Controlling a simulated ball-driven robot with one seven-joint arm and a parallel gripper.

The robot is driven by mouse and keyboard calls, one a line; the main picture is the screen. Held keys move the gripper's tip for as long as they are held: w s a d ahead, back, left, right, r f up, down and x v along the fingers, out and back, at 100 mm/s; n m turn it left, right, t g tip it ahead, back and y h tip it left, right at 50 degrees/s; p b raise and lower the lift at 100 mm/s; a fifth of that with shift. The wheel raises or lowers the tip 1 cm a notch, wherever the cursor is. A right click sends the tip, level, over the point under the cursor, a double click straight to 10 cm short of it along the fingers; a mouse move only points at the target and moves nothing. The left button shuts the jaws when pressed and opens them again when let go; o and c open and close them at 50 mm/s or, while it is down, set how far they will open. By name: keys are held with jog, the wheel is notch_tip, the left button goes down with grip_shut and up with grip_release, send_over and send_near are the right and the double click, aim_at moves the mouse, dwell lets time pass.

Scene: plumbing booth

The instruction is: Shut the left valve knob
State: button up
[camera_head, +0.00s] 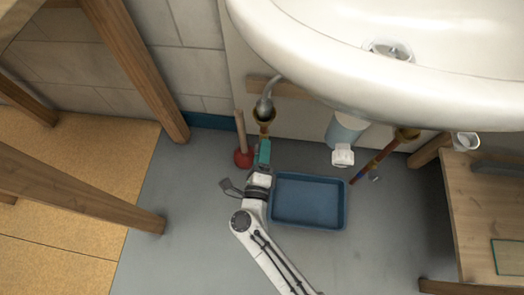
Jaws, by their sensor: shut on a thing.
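My gripper (264,147) reaches up under the left part of the sink, in front of the left pipe. Its teal end is against the lower part of the copper pipe (264,129), below a brass fitting (264,115) and a grey hose. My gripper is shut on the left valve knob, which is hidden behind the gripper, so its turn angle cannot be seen.
The white sink (330,60) overhangs from above. A blue tray (310,225) lies on the floor right of my wrist. A red plunger (242,158) stands close left. A right pipe (375,163) and white drain trap (343,155) are to the right. Wooden furniture stands on both sides.

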jog(key=shift+d+f, duration=0.15)
jog(key=shift+d, duration=0.05)
jog(key=o, duration=1)
jog(key=shift+o, duration=0.2)
jog(key=shift+a, duration=0.1)
jog(key=s+p, duration=0.3)
jog(key=s, duration=0.7)
jog(key=shift+s+a, duration=0.15)
jog(key=shift+s, duration=0.2)
